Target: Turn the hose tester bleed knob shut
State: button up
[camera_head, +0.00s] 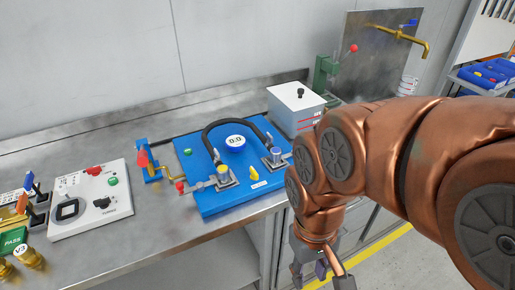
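The hose tester is a blue board (225,203) on the bench. A black hose (228,119) arches over a round dial reading 0:0 (235,141) between two metal fittings. A small yellow knob (254,174) stands near the board's front, with a white label (259,184) beside it. Another yellow cap (222,170) tops the left fitting. No readable label shows which is the bleed knob. My gripper (322,275) hangs off the bench's front edge, to the right of and below the board. Its fingers are spread apart, with nothing held between them, and touch nothing.
A grey-white box with a black knob (299,93) stands behind the board's right side. A white switch panel (112,206) and a brass crank (160,168) stand left. A green lever press (325,72) and brass tap (400,34) are at back right. My arm fills the right.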

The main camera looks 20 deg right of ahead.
aim_at(254, 175)
jog(key=z, duration=0.2)
jog(key=k, duration=0.65)
jog(key=u, duration=1.15)
jog(key=i, duration=0.5)
jog(key=z, duration=0.05)
